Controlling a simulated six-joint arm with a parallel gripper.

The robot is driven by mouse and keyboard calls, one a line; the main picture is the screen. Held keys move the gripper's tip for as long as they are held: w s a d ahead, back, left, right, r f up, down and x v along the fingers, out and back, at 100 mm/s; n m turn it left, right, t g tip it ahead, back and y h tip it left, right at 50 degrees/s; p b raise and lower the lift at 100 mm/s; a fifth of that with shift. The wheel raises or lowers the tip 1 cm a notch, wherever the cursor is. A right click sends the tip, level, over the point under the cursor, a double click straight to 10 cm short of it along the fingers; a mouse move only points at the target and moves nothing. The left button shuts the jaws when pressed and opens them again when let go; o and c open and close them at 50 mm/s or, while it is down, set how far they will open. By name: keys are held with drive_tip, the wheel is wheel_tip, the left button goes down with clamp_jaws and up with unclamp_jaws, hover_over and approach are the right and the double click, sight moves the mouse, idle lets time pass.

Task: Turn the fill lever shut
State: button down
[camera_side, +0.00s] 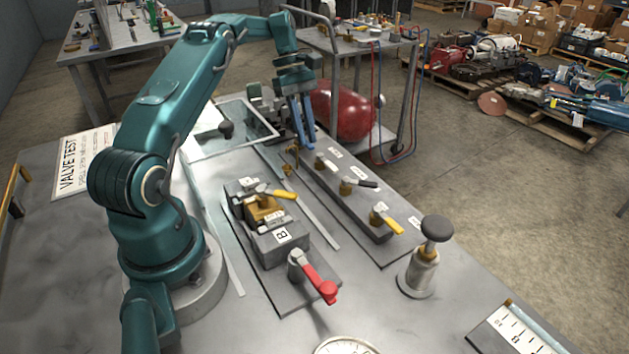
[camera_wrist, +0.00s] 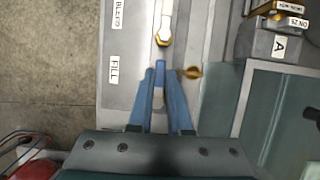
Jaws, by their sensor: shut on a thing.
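My gripper (camera_side: 306,143) is at the far end of the valve manifold (camera_side: 338,192), its blue fingers pointing down. In the wrist view the fingertips (camera_wrist: 158,74) are beside the FILL label (camera_wrist: 115,71). They are shut on a small pale grey piece (camera_wrist: 158,98), which I take to be the fill lever. The fingers cover most of it, so its angle cannot be told. The bleed valve's white lever (camera_wrist: 166,22) and brass nut (camera_wrist: 162,41) lie just beyond the fingertips, apart from them.
A small brass fitting (camera_wrist: 191,72) sits close beside the fingers. A block marked B (camera_side: 280,237), a red lever (camera_side: 322,284) and a black-knobbed post (camera_side: 425,265) stand nearer the camera.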

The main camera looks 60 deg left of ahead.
drive_tip(key=shift+s, duration=0.1)
idle(0.5)
drive_tip(key=c, duration=0.8)
unclamp_jaws()
drive_tip(key=shift+c, duration=0.2)
